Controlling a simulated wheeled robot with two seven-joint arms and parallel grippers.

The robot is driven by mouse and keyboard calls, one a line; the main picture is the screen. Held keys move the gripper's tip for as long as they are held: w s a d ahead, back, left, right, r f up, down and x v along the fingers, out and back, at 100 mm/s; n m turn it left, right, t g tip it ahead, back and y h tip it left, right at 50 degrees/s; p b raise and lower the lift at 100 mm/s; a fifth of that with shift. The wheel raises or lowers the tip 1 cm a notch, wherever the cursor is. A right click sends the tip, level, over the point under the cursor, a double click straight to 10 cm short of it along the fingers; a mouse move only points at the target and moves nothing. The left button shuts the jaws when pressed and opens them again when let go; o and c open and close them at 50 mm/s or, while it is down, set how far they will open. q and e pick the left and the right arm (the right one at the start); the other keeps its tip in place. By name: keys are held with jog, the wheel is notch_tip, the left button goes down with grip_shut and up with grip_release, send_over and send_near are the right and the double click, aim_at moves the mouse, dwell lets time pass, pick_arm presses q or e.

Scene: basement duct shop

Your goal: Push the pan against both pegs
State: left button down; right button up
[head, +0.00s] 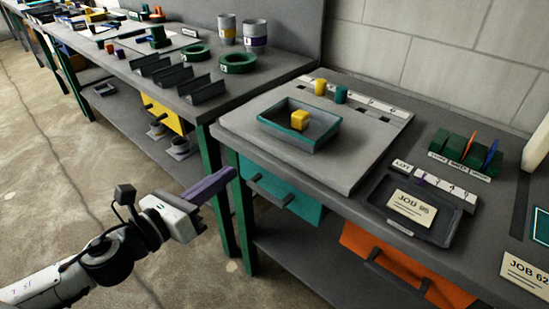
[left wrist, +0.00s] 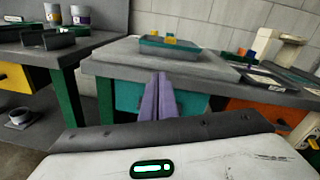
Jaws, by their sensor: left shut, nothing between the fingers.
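The pan is a teal and grey open tray (head: 313,141) with a yellow block (head: 299,120) inside it. It lies on a grey board (head: 355,166) on the bench, apart from the pegs. The yellow peg (head: 320,87) and the teal peg (head: 341,94) stand side by side behind the pan, near the board's back strip. The pan also shows in the left wrist view (left wrist: 160,50), partly covering the pegs. My left gripper (head: 233,173), with purple fingers, is shut and empty, in front of the bench and left of the pan. My right gripper is not in view.
A dark tray (head: 452,233) with a JOB card and a green holder (head: 461,152) stand right of the board. Teal (head: 275,194) and orange drawers (head: 400,262) sit under the bench edge. The left bench holds black brackets (head: 203,90), green rings and cans.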

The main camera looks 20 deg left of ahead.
pick_arm(q)
jog(key=d+r+m+h, duration=0.1)
jog(key=r+m, duration=0.1)
jog(key=m, duration=0.2)
jog(key=p, duration=0.3)
send_near(285, 132)
jog(key=x, duration=0.6)
jog(key=shift+w, duration=0.25)
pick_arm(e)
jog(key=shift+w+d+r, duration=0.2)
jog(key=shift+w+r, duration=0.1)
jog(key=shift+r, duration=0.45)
